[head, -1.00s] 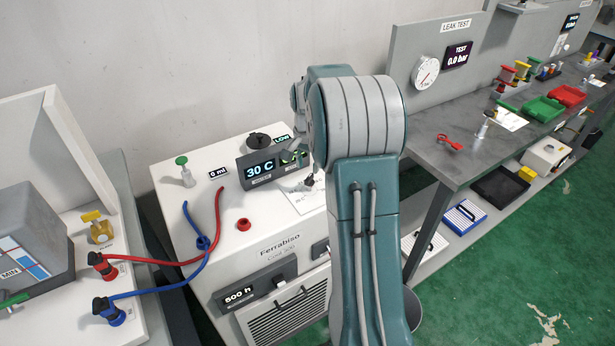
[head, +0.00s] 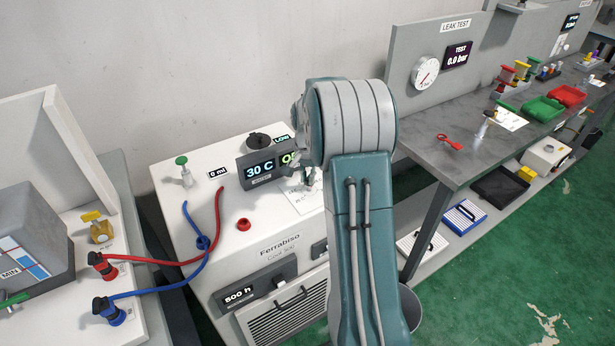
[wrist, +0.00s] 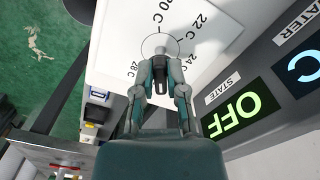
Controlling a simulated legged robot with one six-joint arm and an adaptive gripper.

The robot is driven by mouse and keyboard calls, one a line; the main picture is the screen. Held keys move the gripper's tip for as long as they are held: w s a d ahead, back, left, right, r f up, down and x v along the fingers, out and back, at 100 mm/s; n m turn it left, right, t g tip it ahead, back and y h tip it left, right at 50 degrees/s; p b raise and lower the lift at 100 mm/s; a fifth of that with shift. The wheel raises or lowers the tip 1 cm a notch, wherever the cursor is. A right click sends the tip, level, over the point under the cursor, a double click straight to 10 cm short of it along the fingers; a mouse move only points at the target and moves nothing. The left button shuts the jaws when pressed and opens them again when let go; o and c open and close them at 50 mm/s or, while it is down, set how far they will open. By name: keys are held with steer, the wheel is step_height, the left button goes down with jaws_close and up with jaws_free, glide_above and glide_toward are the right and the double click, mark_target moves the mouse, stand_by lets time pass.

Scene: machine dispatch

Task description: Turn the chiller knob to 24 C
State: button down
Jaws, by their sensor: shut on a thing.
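The chiller (head: 285,225) is a white cabinet marked Ferrabiso. Its display (head: 260,169) reads 30 C in the head view. The wrist view shows the white dial plate (wrist: 112,45) with 20 C, 22 C, 24 C and 28 C printed around a ring. My gripper (wrist: 160,58) is shut on the dark chiller knob (wrist: 160,72) at the ring. The fingers cover much of the knob, and I cannot tell where it points. In the head view my arm hides the knob, and only part of my gripper (head: 298,178) shows.
The state display (wrist: 235,112) reads OFF, close beside the gripper. Red and blue hoses (head: 217,215) lie at the chiller's left, with a red cap (head: 243,224) and a green-topped valve (head: 184,172). A grey bench (head: 425,150) stands right of my arm.

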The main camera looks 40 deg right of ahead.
steer(key=shift+n, duration=0.3)
steer(key=n, duration=0.5)
steer(key=shift+s+d, duration=0.15)
steer(key=n, duration=0.6)
steer(key=shift+d, duration=0.2)
stand_by(0.4)
steer(key=c, duration=0.7)
jaws_free()
steer(key=shift+f, duration=0.1)
